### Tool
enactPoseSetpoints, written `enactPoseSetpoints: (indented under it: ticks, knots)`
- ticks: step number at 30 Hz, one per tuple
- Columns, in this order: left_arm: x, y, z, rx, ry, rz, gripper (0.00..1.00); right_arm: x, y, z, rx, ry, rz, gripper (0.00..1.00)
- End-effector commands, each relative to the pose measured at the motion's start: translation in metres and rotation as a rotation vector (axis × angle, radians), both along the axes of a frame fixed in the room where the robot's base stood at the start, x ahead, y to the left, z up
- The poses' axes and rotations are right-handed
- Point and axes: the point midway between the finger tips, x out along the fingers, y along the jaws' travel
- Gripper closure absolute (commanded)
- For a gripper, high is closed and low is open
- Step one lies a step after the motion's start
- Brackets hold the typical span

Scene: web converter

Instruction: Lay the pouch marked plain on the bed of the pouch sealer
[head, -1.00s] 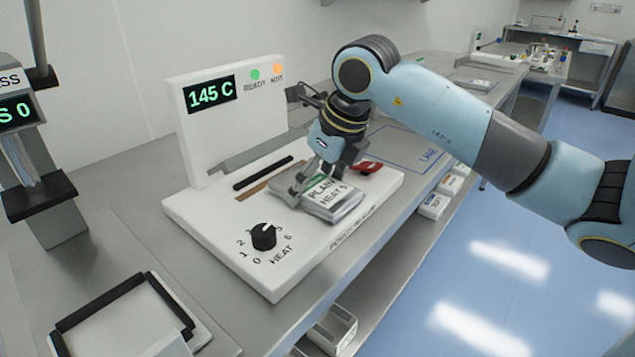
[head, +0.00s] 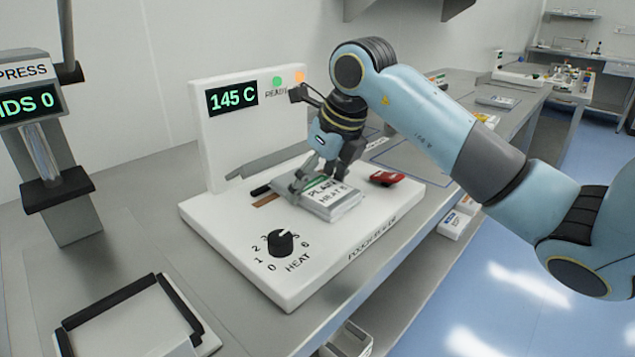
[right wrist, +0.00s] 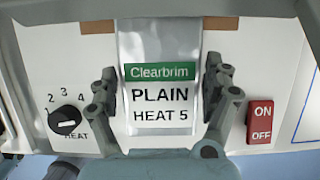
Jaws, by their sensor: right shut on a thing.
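The silver pouch (head: 334,203) has a green band and reads "PLAIN HEAT 5". My right gripper (head: 318,182) is shut on it, with one finger at each side edge in the right wrist view (right wrist: 163,98). The pouch (right wrist: 160,55) lies flat over the white bed of the pouch sealer (head: 240,232), and its far end covers part of the black and brown sealing strip (right wrist: 88,27). I cannot tell whether it touches the bed. The sealer's display reads 145 C. My left gripper is out of view.
A black heat dial (head: 281,243) is left of the pouch and a red ON/OFF switch (head: 387,178) is right of it. A press (head: 48,160) stands at the far left. A black-edged frame (head: 125,320) lies at the front left.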

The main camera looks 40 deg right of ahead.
Motion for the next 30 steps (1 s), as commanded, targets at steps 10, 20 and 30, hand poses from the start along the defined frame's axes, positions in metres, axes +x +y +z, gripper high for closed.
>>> enactPoseSetpoints:
  ticks: [10, 20, 30]
  knots:
    - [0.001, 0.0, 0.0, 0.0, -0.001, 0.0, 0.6, 0.0, 0.0, 0.0, 0.0, 0.0, 0.0, 0.0]
    - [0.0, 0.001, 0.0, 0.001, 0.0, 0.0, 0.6, -0.007, -0.002, 0.021, -0.004, -0.003, 0.002, 0.0]
    - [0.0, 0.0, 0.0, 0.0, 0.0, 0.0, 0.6, -0.036, -0.004, 0.089, -0.005, -0.004, 0.001, 0.0]
